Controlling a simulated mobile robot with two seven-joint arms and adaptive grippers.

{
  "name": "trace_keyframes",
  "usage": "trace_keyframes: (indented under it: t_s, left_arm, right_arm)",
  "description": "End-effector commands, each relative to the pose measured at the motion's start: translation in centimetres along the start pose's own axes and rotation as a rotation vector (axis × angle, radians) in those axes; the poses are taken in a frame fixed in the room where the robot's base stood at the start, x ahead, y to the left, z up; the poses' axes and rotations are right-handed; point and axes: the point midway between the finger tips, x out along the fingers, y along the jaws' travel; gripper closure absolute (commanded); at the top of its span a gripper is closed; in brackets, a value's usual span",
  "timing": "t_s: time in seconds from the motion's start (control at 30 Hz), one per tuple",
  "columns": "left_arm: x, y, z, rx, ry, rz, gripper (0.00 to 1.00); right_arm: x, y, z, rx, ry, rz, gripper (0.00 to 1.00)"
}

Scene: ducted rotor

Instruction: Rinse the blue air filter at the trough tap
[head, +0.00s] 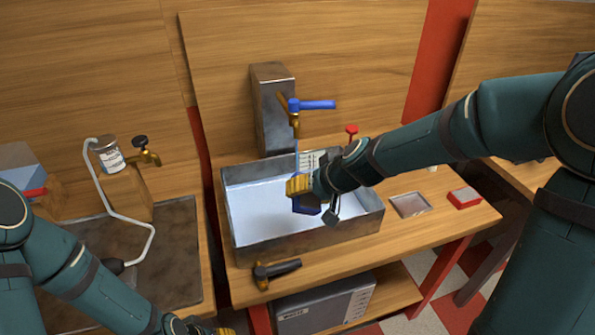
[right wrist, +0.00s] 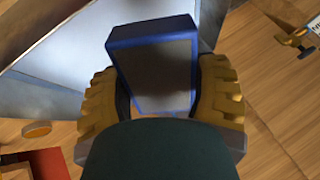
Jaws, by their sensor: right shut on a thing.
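The blue air filter (head: 307,207) is a blue-framed block with a grey face. It shows clearly in the right wrist view (right wrist: 160,72). My right gripper (head: 304,190) is shut on it, with yellow fingers on both its sides, and holds it over the metal trough (head: 272,246). The brass tap (head: 296,122) with a blue lever handle stands on a post behind the trough. A thin pale-blue line like running water drops from its spout towards the filter; the gripper hides whether it hits. My left gripper (head: 212,329) is cut off at the bottom edge, its fingers unclear.
A hammer-like tool (head: 275,271) lies on the bench in front of the trough. A small framed plate (head: 410,204) and a red box (head: 464,197) lie to the right. Another tap (head: 147,155), a can (head: 109,156) and a bent white tube (head: 125,218) stand left.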

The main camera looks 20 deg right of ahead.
Motion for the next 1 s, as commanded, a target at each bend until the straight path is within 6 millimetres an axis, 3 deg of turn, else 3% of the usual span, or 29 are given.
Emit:
trace_keyframes:
  t_s: [0.27, 1.0]
  left_arm:
    - [-0.2, 0.1, 0.0, 0.000, 0.000, 0.000, 0.48]
    - [-2.6, 1.0, -0.2, 0.000, 0.000, 0.000, 0.48]
  right_arm:
    - [-0.4, -0.2, 0.1, -0.001, 0.001, 0.000, 0.73]
    - [-5.3, -2.5, 2.6, 0.000, 0.000, 0.000, 0.73]
